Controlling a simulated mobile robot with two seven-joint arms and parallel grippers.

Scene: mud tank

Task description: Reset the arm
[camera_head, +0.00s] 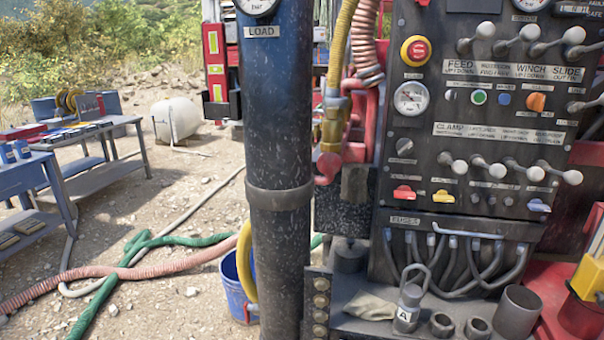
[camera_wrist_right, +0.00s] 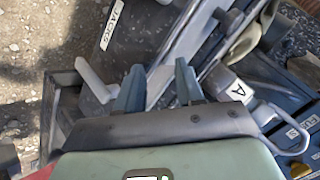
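My right gripper (camera_wrist_right: 160,76) shows in the right wrist view. Its two blue-grey fingers stand apart, with no object clearly held. A pale grey lever-like part (camera_wrist_right: 95,80) is just left of the fingers, and I cannot tell whether it touches them. A pale piece shows behind the gap between the fingers. A dark plate with a white label (camera_wrist_right: 114,24) lies beyond them. A shackle-like part tagged A (camera_wrist_right: 235,88) is to the right of the fingers. Neither arm shows in the head view, and my left gripper is in no view.
In the head view, a control panel (camera_head: 470,115) with several levers stands at the right. A thick dark column (camera_head: 280,130) labelled LOAD stands left of it. A shackle tagged A (camera_head: 407,308) and a cloth (camera_head: 365,305) are on a ledge. Hoses and a blue bucket (camera_head: 238,290) are left.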

